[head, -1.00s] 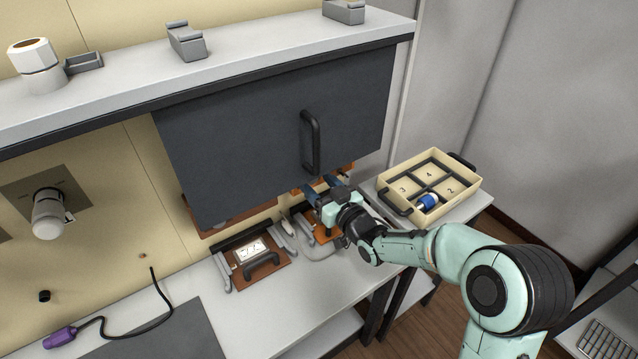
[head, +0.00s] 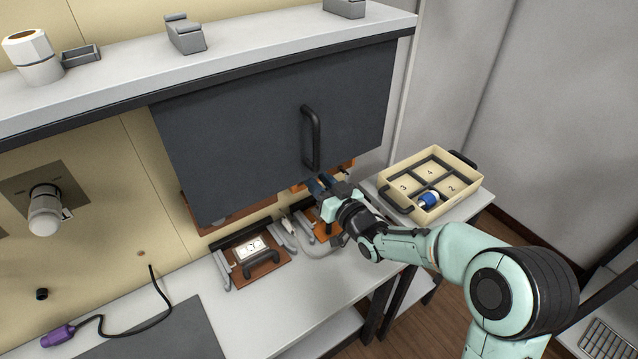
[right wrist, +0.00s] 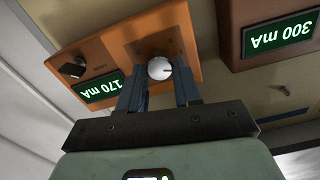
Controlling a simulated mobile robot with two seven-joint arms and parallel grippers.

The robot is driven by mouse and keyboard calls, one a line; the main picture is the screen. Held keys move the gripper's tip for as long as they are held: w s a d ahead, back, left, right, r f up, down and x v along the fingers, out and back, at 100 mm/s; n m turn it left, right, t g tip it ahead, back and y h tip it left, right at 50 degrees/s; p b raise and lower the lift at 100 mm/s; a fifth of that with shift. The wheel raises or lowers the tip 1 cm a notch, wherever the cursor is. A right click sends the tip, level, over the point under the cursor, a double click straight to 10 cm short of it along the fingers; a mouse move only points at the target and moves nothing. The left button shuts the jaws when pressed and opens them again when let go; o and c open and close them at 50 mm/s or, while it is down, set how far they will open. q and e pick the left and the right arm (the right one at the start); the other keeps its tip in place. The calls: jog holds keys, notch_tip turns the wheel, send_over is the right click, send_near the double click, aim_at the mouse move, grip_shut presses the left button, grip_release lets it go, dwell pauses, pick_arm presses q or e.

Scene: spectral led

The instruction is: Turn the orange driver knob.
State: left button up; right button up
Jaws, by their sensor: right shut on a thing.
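The orange driver (right wrist: 110,50) shows in the right wrist view, with a green display reading 170 mA upside down and a black switch or small knob at its left. Its round silver-white knob (right wrist: 159,68) sits between the fingertips of my right gripper (right wrist: 160,82), which is shut on it. In the head view the orange driver (head: 345,172) is mostly hidden behind the dark panel and my right gripper (head: 318,186). My left gripper is not in view.
A dark panel with a black handle (head: 312,138) hangs just above my right gripper. A second box reading 300 mA (right wrist: 280,33) is beside the driver. A cream tray (head: 398,172) with a blue-and-white part stands right.

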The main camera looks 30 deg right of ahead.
jog(key=shift+f+m+b, duration=0.1)
jog(key=shift+m+b, duration=0.75)
jog(key=shift+m, duration=1.95)
jog(key=o, duration=1)
jog(key=shift+o, duration=0.2)
jog(key=shift+s, duration=0.1)
jog(key=s+d, duration=0.1)
jog(key=s, duration=1.2)
